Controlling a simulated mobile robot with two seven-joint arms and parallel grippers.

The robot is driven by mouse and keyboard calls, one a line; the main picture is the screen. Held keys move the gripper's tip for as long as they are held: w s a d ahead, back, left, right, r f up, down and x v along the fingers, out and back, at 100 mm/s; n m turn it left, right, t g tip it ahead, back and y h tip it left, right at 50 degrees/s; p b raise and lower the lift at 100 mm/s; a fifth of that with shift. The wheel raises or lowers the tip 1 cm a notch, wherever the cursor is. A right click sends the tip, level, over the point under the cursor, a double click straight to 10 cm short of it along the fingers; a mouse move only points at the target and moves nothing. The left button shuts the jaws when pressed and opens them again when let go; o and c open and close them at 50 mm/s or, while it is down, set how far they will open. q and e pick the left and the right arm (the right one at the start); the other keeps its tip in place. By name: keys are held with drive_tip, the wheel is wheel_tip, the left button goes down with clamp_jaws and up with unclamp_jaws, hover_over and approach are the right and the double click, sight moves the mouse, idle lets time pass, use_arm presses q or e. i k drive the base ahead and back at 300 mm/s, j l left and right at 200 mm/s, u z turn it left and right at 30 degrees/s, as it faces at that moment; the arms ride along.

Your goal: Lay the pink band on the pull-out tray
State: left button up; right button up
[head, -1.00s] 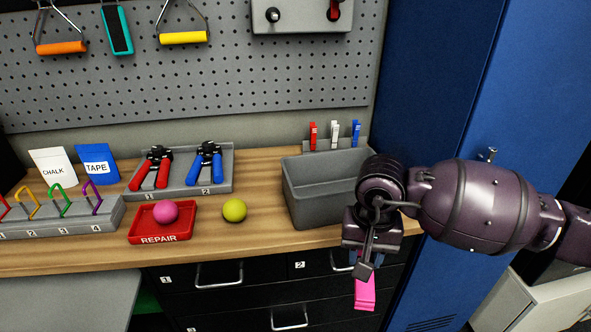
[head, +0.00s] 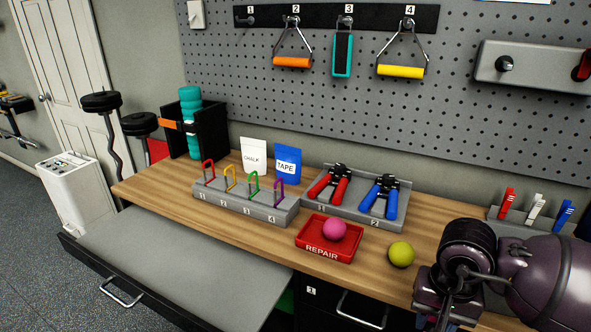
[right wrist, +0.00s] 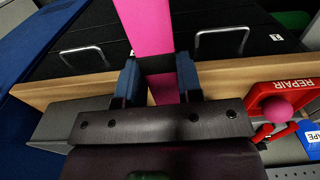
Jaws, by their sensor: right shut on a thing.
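The pink band (right wrist: 147,28) is a flat pink strip between the two blue fingers of my right gripper (right wrist: 159,78) in the right wrist view. It extends past the fingertips, over the bench front. In the head view my right gripper (head: 437,318) is at the bottom right, by the bench's front edge; its fingertips and the band are cut off or hidden there. The pull-out tray (head: 190,265) is a flat grey surface, extended from under the bench at lower left. Its visible top is bare, and it is well left of my right gripper. My left gripper is not in view.
The wooden bench (head: 150,190) holds a red REPAIR tray (head: 312,245) with a pink ball (head: 334,229), a yellow-green ball (head: 401,254), a rack of coloured clips (head: 245,203) and pliers in a grey holder (head: 350,205). Drawers with bar handles (head: 362,310) are below.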

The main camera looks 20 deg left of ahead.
sight(204, 294)
drive_tip(key=j+u, duration=0.3)
drive_tip(key=u, duration=0.15)
drive_tip(key=i+j+u, duration=0.15)
drive_tip(key=u, duration=0.3)
drive_tip(key=i+j+u, duration=0.15)
drive_tip(key=u, duration=0.25)
drive_tip(key=i+j+u, duration=0.15)
drive_tip(key=j+u, duration=0.15)
drive_tip(key=u, duration=0.15)
drive_tip(key=i+j+u, duration=0.2)
drive_tip(key=u, duration=0.3)
drive_tip(key=i+j+u, duration=0.1)
drive_tip(key=i+u, duration=0.25)
drive_tip(key=u, duration=0.15)
drive_tip(key=i+j+z, duration=0.1)
drive_tip(key=i+z, duration=0.25)
drive_tip(key=i+j+z, duration=0.2)
drive_tip(key=i+z, duration=0.3)
drive_tip(key=z, duration=0.3)
drive_tip(key=i+j+z, duration=0.1)
drive_tip(key=z, duration=0.3)
drive_tip(key=i+j+z, duration=0.1)
drive_tip(key=z, duration=0.35)
drive_tip(key=j+z, duration=0.25)
drive_tip(key=z, duration=0.15)
drive_tip(key=i+j+z, duration=0.1)
drive_tip(key=z, duration=0.35)
drive_tip(key=j+z, duration=0.85)
drive_tip(key=z, duration=0.15)
drive_tip(key=i, duration=0.05)
